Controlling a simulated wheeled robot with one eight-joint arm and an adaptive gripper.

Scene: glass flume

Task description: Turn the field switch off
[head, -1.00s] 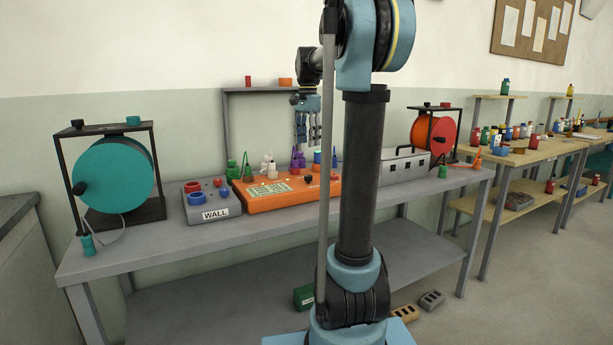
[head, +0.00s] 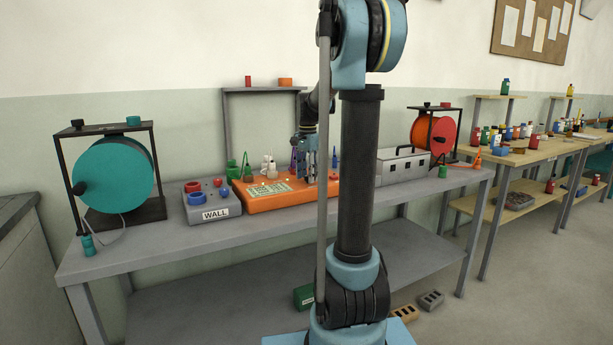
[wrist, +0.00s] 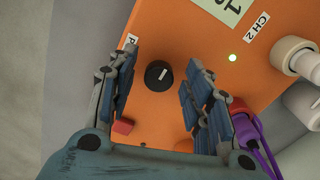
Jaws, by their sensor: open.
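An orange control box (head: 270,204) stands on the grey bench, and its top fills much of the wrist view (wrist: 180,28). A round black knob (wrist: 158,76) with a white pointer mark sits on it. A small red piece (wrist: 123,126) is near the left finger. No label reading "field" can be made out, so I cannot tell which control is the field switch. My gripper (wrist: 161,58) is open and points down over the box, with the black knob between its fingers in view. It also shows above the box's right part in the head view (head: 308,179). I cannot tell whether it touches.
White connectors (wrist: 297,57) and a purple plug (wrist: 252,140) stand close to the right finger. A grey box marked WALL (head: 214,206) is to the left, and a grey case (head: 402,168) to the right.

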